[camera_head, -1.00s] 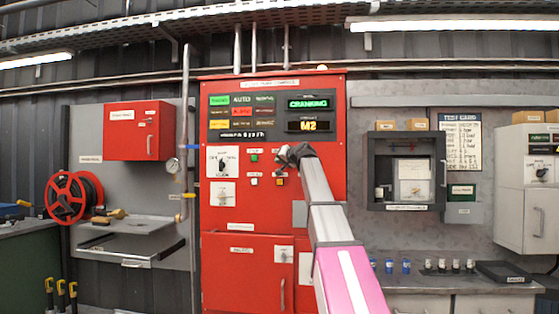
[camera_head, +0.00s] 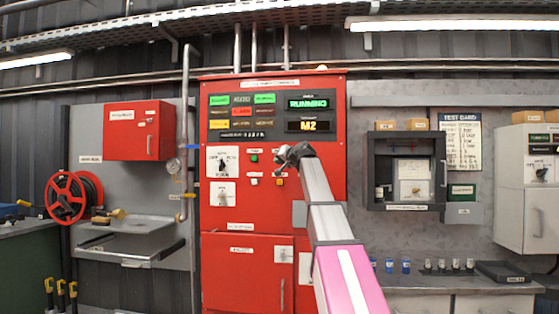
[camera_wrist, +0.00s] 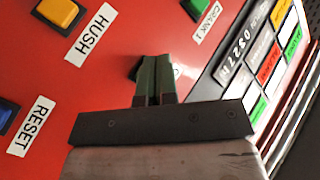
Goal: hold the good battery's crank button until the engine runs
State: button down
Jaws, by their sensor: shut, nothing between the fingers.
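The red pump controller panel (camera_head: 225,85) stands in the middle of the head view. Its upper status display (camera_head: 308,104) reads RUNNING in green, and the display below it (camera_head: 308,126) reads M2. My gripper (camera_head: 284,152) is at the panel's button area, and its jaws are shut. In the wrist view its dark fingertips (camera_wrist: 154,62) point at the red panel face. A dark edge shows behind them, but the button there is hidden, so contact cannot be told. A CRANK 1 label (camera_wrist: 208,22) lies to their right.
In the wrist view, a yellow HUSH button (camera_wrist: 58,12) and a blue RESET button (camera_wrist: 6,114) sit left of my fingers. In the head view, a green button (camera_head: 254,158) is just left of my gripper. A grey box (camera_head: 376,150) is mounted right of the panel.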

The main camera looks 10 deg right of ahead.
jog(key=s, duration=0.1)
jog(key=s+a, duration=0.1)
jog(key=s, duration=0.2)
jog(key=shift+s+a, duration=0.25)
jog(key=shift+s, duration=0.1)
dwell(0.3)
jog(key=s+a+f+g+h, duration=0.1)
jog(key=s+f+g+h, duration=0.2)
jog(key=f, duration=1.9)
jog(key=s+f+g, duration=0.4)
jog(key=f, duration=1.7)
jog(key=s+f+n+g+h, duration=0.1)
jog(key=s+f+g+h, duration=0.1)
jog(key=s+f, duration=1.2)
jog(key=s+d+f+n+g+h, duration=0.1)
jog(key=s+f+g, duration=0.4)
jog(key=s+f, duration=0.9)
notch_tip(320, 180, down, 5)
jog(key=shift+d+r+g+h, duration=0.15)
jog(key=shift+g+h, duration=0.15)
jog(key=shift+h, duration=0.4)
